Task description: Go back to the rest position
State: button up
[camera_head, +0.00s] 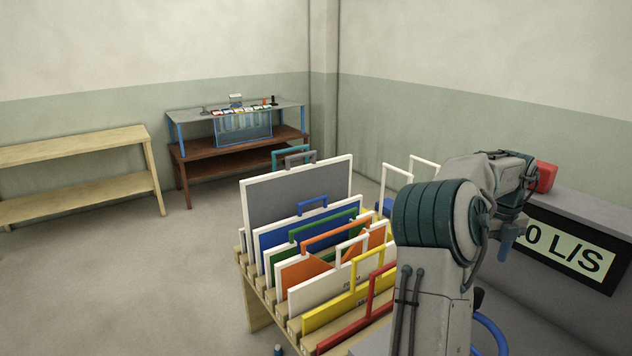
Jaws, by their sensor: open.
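My arm (440,222) stands at the right of the head view. It rises from its base, bends over at the top and reaches back to the right. A narrow blue-grey part of it (507,238) points down in front of the sign. The fingers of my gripper cannot be made out, and nothing held shows. The upper arm covers part of the rack and of the counter behind it.
A wooden rack (262,306) holds several framed panels with coloured handles, close beside my arm. A wooden shelf (75,149) and workbench (180,117) stand behind. The left floor is clear.

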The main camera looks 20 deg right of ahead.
jog(key=s+a+r+n+t+y, duration=0.1)
jog(key=a+r+n, duration=0.1)
jog(key=a+n, duration=0.85)
jog(key=s+a+r+n+t, duration=0.1)
jog(key=a+n, duration=0.7)
jog(key=a, duration=0.6)
jog(key=s+a+f+n+t, duration=0.1)
jog(key=s+a+n, duration=0.5)
jog(key=a+n, duration=0.3)
jog(key=s+a+f+n+h, duration=0.1)
jog(key=s+a+f+n, duration=0.1)
jog(key=s+a+n, duration=0.4)
jog(key=a+n, duration=0.2)
jog(key=n, duration=0.3)
jog(key=shift+a+t, duration=0.4)
jog(key=shift+s+f, duration=0.1)
